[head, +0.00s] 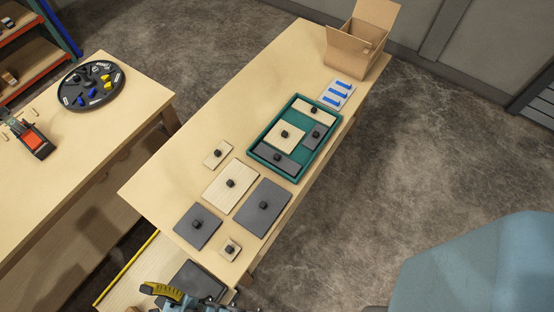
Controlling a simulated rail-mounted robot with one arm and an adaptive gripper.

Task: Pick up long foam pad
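A long narrow dark grey pad (268,157) with a black knob lies in the near end of a green tray (252,149) on the long wooden table. It looks like the long foam pad. A smaller dark grey pad (321,130) and two light wood-coloured pads, one square (276,141) and one long (303,105), share the tray. A yellow-and-black jointed part, apparently of my gripper (178,295), shows at the bottom edge, well away from the tray. It is cut off, so its fingers cannot be made out.
Several loose knobbed pads, dark grey (272,194) and light (220,194), lie on the table before the tray. A blue-and-white item (346,88) and an open cardboard box (347,58) stand beyond it. Another table (40,185) with a round black tray (113,94) is at left.

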